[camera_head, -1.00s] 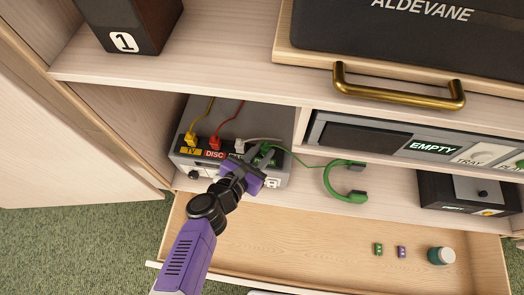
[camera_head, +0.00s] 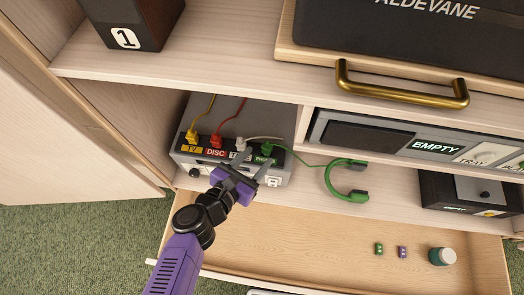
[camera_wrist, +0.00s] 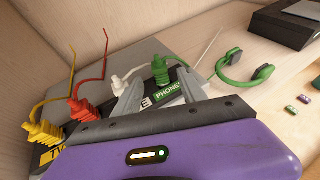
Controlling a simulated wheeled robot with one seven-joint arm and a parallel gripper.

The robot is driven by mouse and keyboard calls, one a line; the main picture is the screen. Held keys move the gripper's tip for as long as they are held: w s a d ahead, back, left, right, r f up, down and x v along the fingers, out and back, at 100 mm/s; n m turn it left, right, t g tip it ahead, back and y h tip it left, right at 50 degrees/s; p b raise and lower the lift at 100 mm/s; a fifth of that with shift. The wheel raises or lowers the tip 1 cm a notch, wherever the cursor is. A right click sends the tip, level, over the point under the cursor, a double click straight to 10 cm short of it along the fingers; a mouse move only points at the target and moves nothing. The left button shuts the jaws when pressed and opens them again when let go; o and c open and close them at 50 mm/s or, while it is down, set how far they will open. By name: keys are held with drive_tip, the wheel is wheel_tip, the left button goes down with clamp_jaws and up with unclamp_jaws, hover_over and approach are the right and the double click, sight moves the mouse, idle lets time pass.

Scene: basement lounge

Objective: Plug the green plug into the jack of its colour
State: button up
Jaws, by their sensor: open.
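The green plug (camera_head: 267,148) stands at the right end of the plug row on the grey box, above the green PHONES label (camera_head: 262,160). It appears seated in the jack there; the socket itself is hidden under it. In the wrist view the green plug (camera_wrist: 160,71) shows upright just beyond my fingertips, with its green cord running right to the headphones (camera_wrist: 246,65). My gripper (camera_head: 258,158) is open and empty, in front of the box, with its fingers apart on either side of the label and pointing toward the plug.
Yellow (camera_head: 192,137), red (camera_head: 216,141) and white (camera_head: 241,144) plugs stand to the left on the same box. Green headphones (camera_head: 346,182) lie on the shelf to the right. An open drawer (camera_head: 300,240) below holds small objects and a bottle (camera_head: 441,256). The shelf above limits headroom.

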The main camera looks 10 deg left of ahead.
drive_tip(key=v, duration=0.7)
drive_tip(key=shift+s+r+b, duration=0.15)
drive_tip(key=shift+s+b, duration=0.15)
drive_tip(key=shift+s, duration=0.05)
drive_tip(key=shift+a, duration=0.1)
drive_tip(key=s+d+n+y, duration=0.2)
drive_tip(key=s+d+n, duration=1.3)
drive_tip(key=s+n, duration=0.45)
drive_tip(key=d+r+n+t+y, duration=0.1)
drive_tip(key=d+r+n, duration=0.4)
drive_tip(key=n, duration=0.5)
drive_tip(key=s+d+r+n+t+y, duration=0.1)
drive_tip(key=d+r+n+y, duration=0.1)
drive_tip(key=d+r+n, duration=0.4)
drive_tip(key=d+n, duration=0.2)
drive_tip(key=n, duration=0.3)
drive_tip(key=shift+d+r+y, duration=0.2)
drive_tip(key=shift+d+y, duration=0.2)
drive_tip(key=shift+f, duration=0.1)
